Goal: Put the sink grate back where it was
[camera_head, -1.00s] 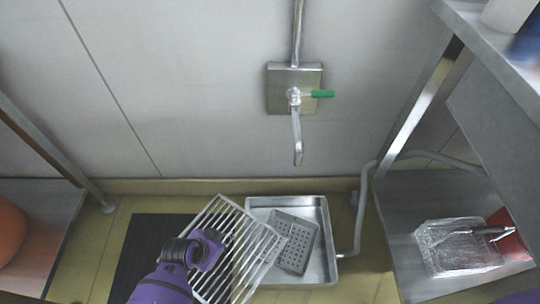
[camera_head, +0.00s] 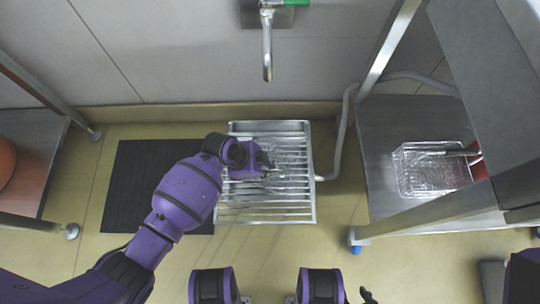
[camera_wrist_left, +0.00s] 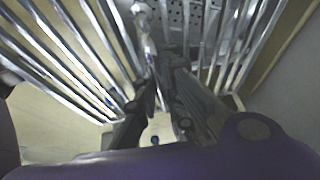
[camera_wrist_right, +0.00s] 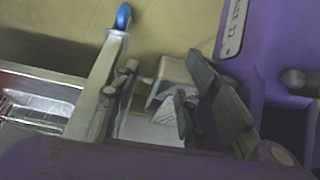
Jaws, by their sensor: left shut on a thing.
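The sink grate (camera_head: 268,221) is a silver frame of parallel bars, lying over the floor sink (camera_head: 270,124) in the head view. Its near edge reaches past the sink's front side. My left gripper (camera_head: 268,168) is shut on the grate near its middle. In the left wrist view, bars run on both sides of the fingers, with the sink's perforated insert beyond. Whether the grate touches the sink rim cannot be told. My right gripper (camera_wrist_right: 162,75) is open and empty in the right wrist view, near a metal shelf leg with a blue foot.
A tap (camera_head: 267,50) hangs from the wall above the sink. A black mat (camera_head: 140,185) lies to the left. A grey hose (camera_head: 342,130) runs beside the sink.

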